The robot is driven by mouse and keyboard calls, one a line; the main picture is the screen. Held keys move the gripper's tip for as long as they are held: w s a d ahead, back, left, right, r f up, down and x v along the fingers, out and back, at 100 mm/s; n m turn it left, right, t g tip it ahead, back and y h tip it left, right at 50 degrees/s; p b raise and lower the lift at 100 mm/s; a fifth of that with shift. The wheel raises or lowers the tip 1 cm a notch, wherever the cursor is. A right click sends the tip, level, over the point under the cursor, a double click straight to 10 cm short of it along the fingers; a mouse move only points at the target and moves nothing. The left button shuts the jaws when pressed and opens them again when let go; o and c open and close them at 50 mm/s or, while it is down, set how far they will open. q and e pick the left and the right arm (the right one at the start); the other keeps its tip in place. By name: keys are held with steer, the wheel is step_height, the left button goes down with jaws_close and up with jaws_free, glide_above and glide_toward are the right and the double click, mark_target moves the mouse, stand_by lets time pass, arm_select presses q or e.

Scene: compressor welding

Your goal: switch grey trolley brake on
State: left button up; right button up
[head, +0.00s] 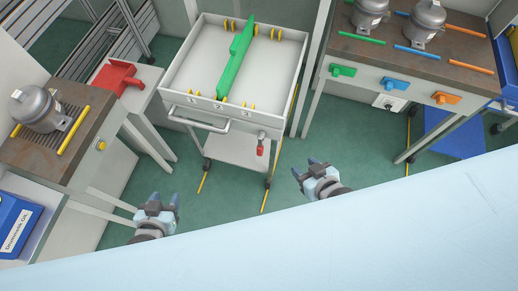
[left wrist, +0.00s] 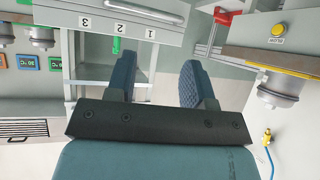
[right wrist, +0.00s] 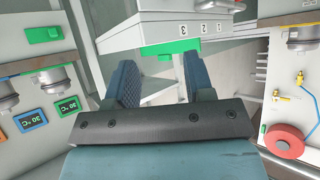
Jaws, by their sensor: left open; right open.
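The grey trolley (head: 187,72) stands upright in the middle of the head view, its push handle (head: 200,123) facing me. A red lever (head: 260,148) hangs below its front right corner; I cannot tell its on or off setting. My left gripper (head: 166,200) is open and empty, in front of the trolley and to its left. My right gripper (head: 305,168) is open and empty, right of the red lever and apart from it. The trolley's numbered front (left wrist: 135,22) shows at the top of the left wrist view. It also shows in the right wrist view (right wrist: 180,29).
A green bar (head: 235,62) lies across the trolley. A bench with a compressor (head: 36,108) and a red bracket (head: 115,77) stand left. Another bench (head: 350,52) with compressors stands right. Green floor is free before the trolley; a pale blue surface (head: 300,245) fills the foreground.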

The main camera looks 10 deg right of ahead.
steer(key=c, duration=0.3)
steer(key=f+b, duration=0.1)
steer(key=w+d+f+n+t+b, duration=0.1)
steer(key=b, duration=0.1)
steer(key=w+f+n+b, duration=0.1)
steer(key=b, duration=0.1)
steer(key=shift+w+d+f, duration=0.25)
steer(key=shift+d, duration=0.1)
jaws_close()
arm_select(q)
steer(key=w+d+f+t+h+b, duration=0.1)
steer(key=f+b, duration=0.5)
steer(key=b, duration=0.8)
steer(key=w+d+f+t+h+b, duration=0.2)
steer(key=f+b, duration=0.4)
steer(key=b, duration=0.8)
steer(key=shift+w+d+t, duration=0.5)
steer(key=shift+d, duration=0.7)
arm_select(e)
steer(key=w+d+f+n+g+y, duration=0.1)
steer(key=w+d+f+n+y, duration=0.1)
steer(key=f+n+y, duration=0.4)
steer(key=w+d+f+n+g+y, duration=0.2)
steer(key=w+f+n+y, duration=0.3)
steer(key=f+n, duration=0.8)
steer(key=d+n+y, duration=0.1)
steer(key=n, duration=0.5)
steer(key=shift+f, duration=0.35)
